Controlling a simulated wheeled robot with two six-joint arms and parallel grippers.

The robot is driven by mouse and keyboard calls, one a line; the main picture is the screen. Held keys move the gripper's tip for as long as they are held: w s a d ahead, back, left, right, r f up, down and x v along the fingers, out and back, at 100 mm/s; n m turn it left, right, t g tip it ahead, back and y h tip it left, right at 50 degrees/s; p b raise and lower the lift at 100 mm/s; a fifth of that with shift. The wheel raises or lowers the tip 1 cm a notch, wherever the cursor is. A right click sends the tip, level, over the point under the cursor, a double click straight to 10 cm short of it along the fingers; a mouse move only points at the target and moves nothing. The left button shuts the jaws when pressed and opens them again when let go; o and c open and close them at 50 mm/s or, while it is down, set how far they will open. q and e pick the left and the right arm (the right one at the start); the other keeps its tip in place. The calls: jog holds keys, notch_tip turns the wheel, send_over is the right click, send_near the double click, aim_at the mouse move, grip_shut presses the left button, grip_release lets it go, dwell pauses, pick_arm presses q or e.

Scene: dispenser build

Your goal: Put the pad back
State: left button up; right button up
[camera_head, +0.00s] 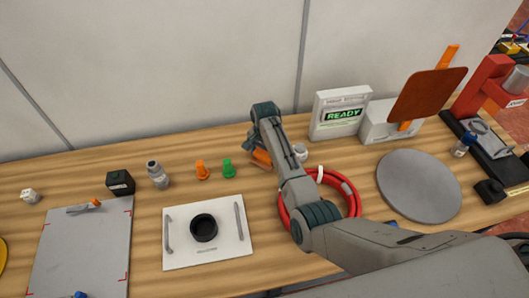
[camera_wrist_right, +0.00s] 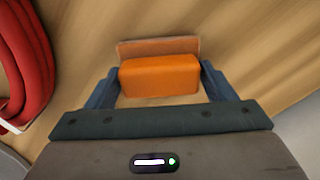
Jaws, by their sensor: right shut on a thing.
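The pad is an orange block (camera_wrist_right: 160,76) with a flat brown-orange face (camera_wrist_right: 158,46) along its far side in the right wrist view. My right gripper (camera_wrist_right: 158,82) has its two blue-grey fingers on either side of the block and is shut on it. In the head view the orange block (camera_head: 261,157) shows just left of my right forearm, low over the wooden table; the arm hides part of it. I cannot tell whether the pad touches the table. My left gripper is not in view.
A red coiled hose (camera_head: 351,190) lies under my right arm. Green (camera_head: 228,169) and orange (camera_head: 202,170) pieces stand left of the pad. A white plate (camera_head: 236,246) with a black ring, a grey disc (camera_head: 419,187) and a READY box (camera_head: 340,113) stand nearby.

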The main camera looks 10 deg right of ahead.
aim_at(264, 152)
jog(key=shift+f, duration=0.1)
jog(key=o, duration=1)
jog(key=shift+f, duration=0.1)
jog(key=shift+c, duration=0.2)
notch_tip(264, 152, up, 12)
jog(key=b, duration=0.3)
